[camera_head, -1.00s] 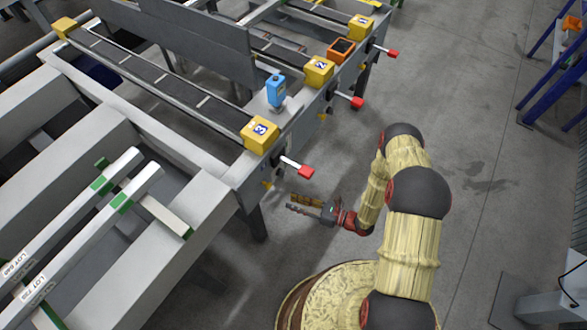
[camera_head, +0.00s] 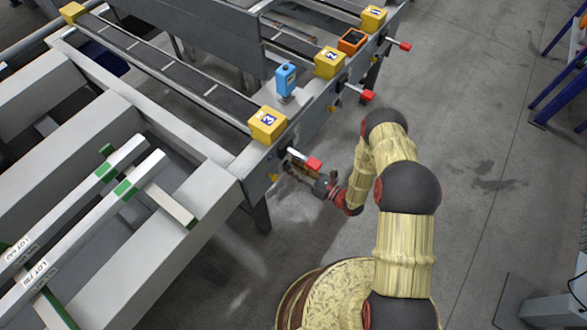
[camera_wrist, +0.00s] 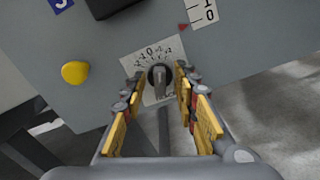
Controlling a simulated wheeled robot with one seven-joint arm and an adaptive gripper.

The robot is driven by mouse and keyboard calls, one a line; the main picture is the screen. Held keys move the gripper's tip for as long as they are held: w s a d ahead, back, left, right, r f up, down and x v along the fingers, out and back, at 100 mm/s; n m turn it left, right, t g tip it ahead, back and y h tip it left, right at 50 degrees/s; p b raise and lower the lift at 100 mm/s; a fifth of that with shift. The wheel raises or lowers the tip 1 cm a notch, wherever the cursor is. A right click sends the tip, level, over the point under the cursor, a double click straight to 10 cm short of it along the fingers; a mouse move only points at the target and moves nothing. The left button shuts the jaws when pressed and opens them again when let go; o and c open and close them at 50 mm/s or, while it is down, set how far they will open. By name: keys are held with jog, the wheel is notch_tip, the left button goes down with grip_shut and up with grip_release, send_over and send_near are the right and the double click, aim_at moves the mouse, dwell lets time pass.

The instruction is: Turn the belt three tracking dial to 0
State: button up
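The tracking dial (camera_wrist: 159,76) is a dark round knob with a grey bar, on a pale plate (camera_wrist: 140,60) marked with numbers including 0 and 4. The bar points down in the wrist view; its exact reading is too small to tell. My gripper (camera_wrist: 158,84) is open, with one yellow-padded finger on each side of the dial, and I cannot tell whether they touch it. In the head view my gripper (camera_head: 301,174) is at the table's side below the yellow block marked 3 (camera_head: 268,123), partly behind a red-ended crank. The dial is hidden there.
The red-ended crank (camera_head: 314,164) sticks out just above my gripper. A yellow button (camera_wrist: 75,72) is left of the dial, and a scale with a red pointer (camera_wrist: 204,12) is at upper right. Blocks 2 (camera_head: 330,62) and 1 (camera_head: 373,18) stand farther along.

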jog(key=shift+c, duration=1.4)
grip_shut()
